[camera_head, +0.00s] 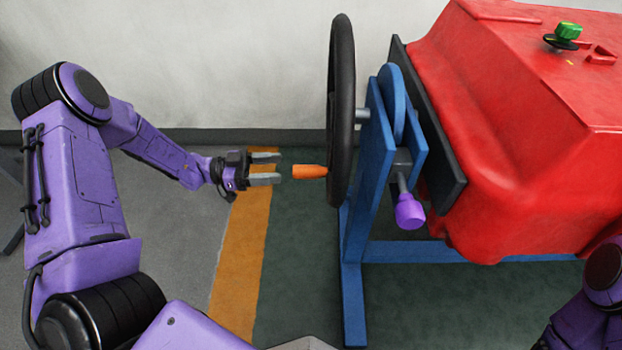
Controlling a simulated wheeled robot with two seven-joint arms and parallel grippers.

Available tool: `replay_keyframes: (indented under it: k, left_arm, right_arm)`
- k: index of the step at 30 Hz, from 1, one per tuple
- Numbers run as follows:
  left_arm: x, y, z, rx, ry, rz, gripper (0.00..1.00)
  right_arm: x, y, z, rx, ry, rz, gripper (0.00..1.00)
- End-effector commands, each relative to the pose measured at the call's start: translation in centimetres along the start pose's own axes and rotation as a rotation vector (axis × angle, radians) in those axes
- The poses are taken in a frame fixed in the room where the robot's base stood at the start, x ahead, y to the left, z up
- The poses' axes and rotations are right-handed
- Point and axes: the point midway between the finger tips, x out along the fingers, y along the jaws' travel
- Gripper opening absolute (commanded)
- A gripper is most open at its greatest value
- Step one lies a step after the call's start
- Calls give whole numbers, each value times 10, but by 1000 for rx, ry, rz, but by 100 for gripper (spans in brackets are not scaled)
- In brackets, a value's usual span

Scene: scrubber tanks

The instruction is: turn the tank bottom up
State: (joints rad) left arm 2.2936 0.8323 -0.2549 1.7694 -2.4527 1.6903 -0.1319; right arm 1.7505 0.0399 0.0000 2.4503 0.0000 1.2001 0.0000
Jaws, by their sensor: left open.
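The red tank (520,130) hangs at the right in a blue stand (362,190), with a green cap (569,31) on its upper face. A black handwheel (341,110) stands upright at the stand's left side. An orange handle (310,172) sticks out to the left from the wheel's lower part. A purple knob (410,211) sits on the stand below a blue disc (393,100). My left gripper (280,168) is open and empty, just left of the orange handle, its fingers pointing at it with a small gap. My right gripper is out of view; only part of my right arm shows at the lower right.
A pale wall with a dark skirting runs behind. An orange floor stripe (236,255) separates grey floor from dark green floor. The floor left of the stand is clear. The stand's blue foot (353,300) reaches toward the front.

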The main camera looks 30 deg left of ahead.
Motion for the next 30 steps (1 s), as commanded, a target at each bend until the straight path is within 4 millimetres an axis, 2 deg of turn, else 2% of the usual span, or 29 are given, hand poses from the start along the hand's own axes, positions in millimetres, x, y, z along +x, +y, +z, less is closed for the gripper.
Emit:
replay_keyframes:
  k: [5,15,19,23,29,30]
  left_arm:
    - [3,11,4,22,-18,75,60]
    - [75,17,8,20,-20,77,60]
    - [94,18,6,21,-19,76,60]
    - [101,18,6,20,-20,73,60]
    - [102,18,5,20,-19,73,60]
    - [102,18,5,20,-19,73,54]
  right_arm:
    - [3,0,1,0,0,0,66]
    - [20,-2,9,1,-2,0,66]
    - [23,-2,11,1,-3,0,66]
    - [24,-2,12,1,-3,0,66]
    - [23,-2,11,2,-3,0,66]
    - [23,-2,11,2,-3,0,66]
